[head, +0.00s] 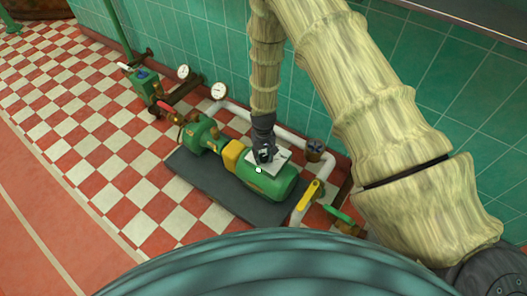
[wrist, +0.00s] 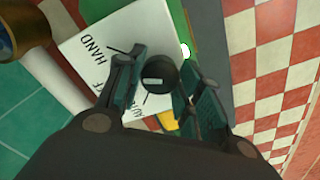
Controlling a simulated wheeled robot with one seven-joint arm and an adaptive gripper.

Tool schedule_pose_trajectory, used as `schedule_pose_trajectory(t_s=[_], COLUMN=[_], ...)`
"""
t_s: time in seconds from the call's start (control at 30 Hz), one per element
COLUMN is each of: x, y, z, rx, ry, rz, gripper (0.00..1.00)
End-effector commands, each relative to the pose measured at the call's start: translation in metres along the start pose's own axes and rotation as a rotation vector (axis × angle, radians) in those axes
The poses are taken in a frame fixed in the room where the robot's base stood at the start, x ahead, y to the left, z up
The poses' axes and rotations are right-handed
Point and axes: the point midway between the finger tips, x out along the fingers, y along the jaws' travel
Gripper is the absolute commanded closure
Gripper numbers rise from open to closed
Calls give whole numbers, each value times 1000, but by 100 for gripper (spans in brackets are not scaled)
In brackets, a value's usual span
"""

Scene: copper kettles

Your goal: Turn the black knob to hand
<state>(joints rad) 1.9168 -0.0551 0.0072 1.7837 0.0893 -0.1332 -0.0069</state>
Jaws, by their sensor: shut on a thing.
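The black knob (wrist: 160,76) is round with a short white mark on its face. It sits on a white switch plate (wrist: 105,38) lettered HAND, with other words partly hidden by my fingers. Thin black lines run from the knob towards the lettering. The mark does not clearly line up with HAND. In the head view the plate (head: 283,158) is on top of the green motor (head: 268,182). My gripper (wrist: 163,82) is shut on the knob, one finger on each side. In the head view my gripper (head: 264,140) reaches down to the plate from above.
A small white light (wrist: 185,50) is beside the plate. White pipes, a yellow-handled valve (head: 311,194) and a green lever (head: 339,213) stand right of the motor. Two gauges (head: 218,90) are behind left. Checkered floor is clear at left.

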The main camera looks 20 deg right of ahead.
Motion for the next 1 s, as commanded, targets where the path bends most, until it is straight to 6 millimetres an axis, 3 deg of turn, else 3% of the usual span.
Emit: schedule_pose_trajectory(t_s=[0.5, 1.0], x=[-2, 0], y=[0, 0], z=[0, -1], rx=[319, 374], ry=[1, 2], rz=[0, 0], gripper=[88, 88])
